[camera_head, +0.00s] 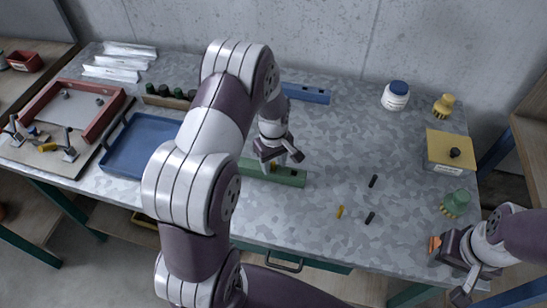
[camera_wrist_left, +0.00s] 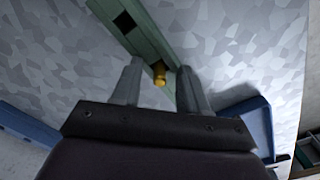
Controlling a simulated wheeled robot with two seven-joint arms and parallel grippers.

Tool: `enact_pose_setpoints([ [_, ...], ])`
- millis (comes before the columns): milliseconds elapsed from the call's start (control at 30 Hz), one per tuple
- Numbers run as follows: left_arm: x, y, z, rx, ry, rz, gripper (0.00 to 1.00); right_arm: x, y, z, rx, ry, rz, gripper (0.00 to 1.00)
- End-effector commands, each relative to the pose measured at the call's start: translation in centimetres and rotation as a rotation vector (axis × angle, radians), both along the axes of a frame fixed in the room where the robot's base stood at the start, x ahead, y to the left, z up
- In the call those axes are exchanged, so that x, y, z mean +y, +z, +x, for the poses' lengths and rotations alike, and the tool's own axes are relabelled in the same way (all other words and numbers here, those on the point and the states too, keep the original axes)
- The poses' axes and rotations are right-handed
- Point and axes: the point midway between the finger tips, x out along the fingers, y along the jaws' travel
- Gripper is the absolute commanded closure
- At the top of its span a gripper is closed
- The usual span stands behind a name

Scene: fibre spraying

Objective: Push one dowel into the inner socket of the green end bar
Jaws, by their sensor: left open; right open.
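The green end bar (camera_head: 290,177) lies on the grey table under my left gripper (camera_head: 281,163). In the left wrist view the bar (camera_wrist_left: 148,40) shows a dark square socket (camera_wrist_left: 123,22). A yellow dowel (camera_wrist_left: 159,75) stands at the bar between the fingers of my left gripper (camera_wrist_left: 155,88); its lower end is hidden, so how deep it sits cannot be told. The fingers are open, one on each side of it. Another yellow dowel (camera_head: 340,211) and two black dowels (camera_head: 373,181) (camera_head: 369,217) are loose on the table. My right gripper (camera_head: 452,270) is open near the right front edge.
A blue tray (camera_head: 145,145) and a red frame (camera_head: 75,100) are at left. A blue bar (camera_head: 305,95) lies at the back. A white bottle (camera_head: 396,97), a yellow box (camera_head: 450,150) and a green knobbed piece (camera_head: 455,203) stand at right. The table's middle right is mostly clear.

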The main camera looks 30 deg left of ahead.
Motion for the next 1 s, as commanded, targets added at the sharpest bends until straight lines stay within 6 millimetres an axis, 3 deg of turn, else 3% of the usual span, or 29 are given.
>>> enact_pose_setpoints([
  [133,0.0,2.3,0.2,-0.008,0.000,0.001,0.56,0.0,-0.6,0.0,0.000,0.000,0.000,0.57],
  [300,0.0,7.1,0.2,-0.008,0.000,0.002,0.56,0.0,-1.5,0.0,0.000,0.000,0.000,0.57],
  [500,0.0,11.2,0.1,-0.003,0.000,0.001,0.56,0.0,-1.9,0.0,0.000,0.000,0.000,0.57],
  [667,0.0,12.5,0.0,-0.001,0.000,0.000,0.56,0.0,-2.0,0.0,0.000,0.000,0.000,0.57],
  [1000,0.0,12.5,0.0,-0.001,0.000,0.000,0.56,0.0,-2.0,0.0,0.000,0.000,0.000,0.57],
])
